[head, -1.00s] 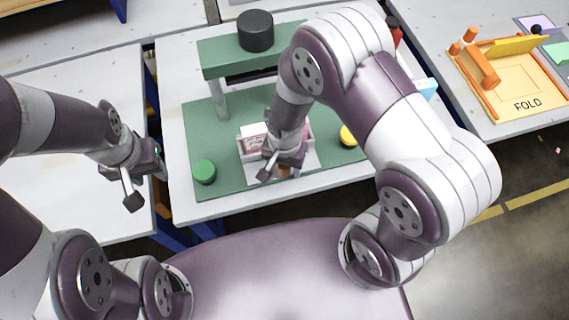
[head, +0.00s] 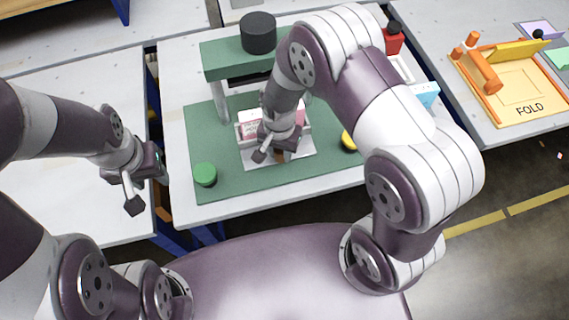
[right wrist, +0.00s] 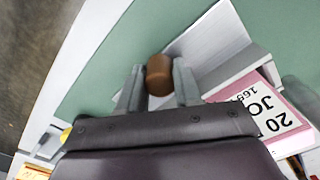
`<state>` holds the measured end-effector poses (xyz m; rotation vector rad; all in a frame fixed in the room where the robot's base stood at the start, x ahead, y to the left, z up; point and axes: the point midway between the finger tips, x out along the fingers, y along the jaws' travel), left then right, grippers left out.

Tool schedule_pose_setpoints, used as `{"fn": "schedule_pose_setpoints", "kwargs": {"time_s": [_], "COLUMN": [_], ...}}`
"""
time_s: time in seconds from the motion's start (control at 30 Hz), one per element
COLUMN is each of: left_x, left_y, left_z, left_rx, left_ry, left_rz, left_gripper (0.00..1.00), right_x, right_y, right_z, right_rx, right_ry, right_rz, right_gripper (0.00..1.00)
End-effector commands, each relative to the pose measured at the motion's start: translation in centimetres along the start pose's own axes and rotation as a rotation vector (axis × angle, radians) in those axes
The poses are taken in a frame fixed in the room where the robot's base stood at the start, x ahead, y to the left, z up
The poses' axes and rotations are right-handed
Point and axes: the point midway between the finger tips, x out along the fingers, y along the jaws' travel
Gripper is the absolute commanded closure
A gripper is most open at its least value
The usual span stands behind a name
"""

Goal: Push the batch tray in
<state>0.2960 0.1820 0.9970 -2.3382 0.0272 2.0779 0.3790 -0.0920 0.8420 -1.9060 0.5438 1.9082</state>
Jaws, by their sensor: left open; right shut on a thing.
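The batch tray (head: 243,134) is a pale tray with white and pink printed cards, on the green base in front of the green bridge. My right gripper (head: 279,152) is over its near side in the head view and hides part of it. In the right wrist view my right gripper (right wrist: 158,82) is shut on the tray's brown handle (right wrist: 158,68), with a finger on each side. The pink card (right wrist: 285,115) shows beside it. My left gripper (head: 146,178) is open and empty, off to the left, away from the tray.
The green bridge (head: 214,70) carries a black cylinder (head: 258,33). A green button (head: 204,174) and a yellow button (head: 348,141) flank the tray. A grey plate (head: 300,147) lies bare at the tray's near side. An orange fold board (head: 520,85) is at right.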

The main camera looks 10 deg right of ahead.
Motion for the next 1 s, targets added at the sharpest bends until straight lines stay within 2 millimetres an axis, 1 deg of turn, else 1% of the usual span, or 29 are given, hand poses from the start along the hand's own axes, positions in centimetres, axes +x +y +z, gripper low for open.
{"fn": "schedule_pose_setpoints", "kwargs": {"time_s": [0.03,0.2,0.4,0.6,0.87,0.9,0.97,1.0], "left_x": [0.3,0.8,1.4,1.5,1.5,1.5,1.5,1.5], "left_y": [0.0,0.0,0.0,0.0,0.0,0.0,0.0,0.0], "left_z": [0.0,0.1,0.2,0.2,0.2,0.2,0.2,0.2], "left_rx": [0.0,0.0,0.0,0.0,0.0,0.0,0.0,0.0], "left_ry": [0.0,0.0,0.0,0.0,0.0,0.0,0.0,0.0], "left_rz": [0.0,0.0,0.0,0.0,0.0,0.0,0.0,0.0], "left_gripper": [0.57,0.57,0.57,0.57,0.57,0.57,0.57,0.57], "right_x": [0.2,0.2,0.1,0.0,-0.2,-0.2,-0.2,-0.2], "right_y": [-0.6,-2.3,-4.0,-4.6,-4.7,-4.7,-4.7,-4.7], "right_z": [-0.8,-3.4,-5.9,-6.8,-7.0,-7.0,-7.0,-6.9], "right_rx": [0.001,0.001,0.0,-0.001,-0.001,-0.001,-0.001,-0.001], "right_ry": [0.003,0.002,0.004,0.003,0.005,0.006,0.006,0.005], "right_rz": [-0.003,-0.003,-0.004,-0.003,-0.006,-0.006,-0.006,-0.005], "right_gripper": [1.0,1.0,1.0,1.0,1.0,0.63,0.44,0.41]}}
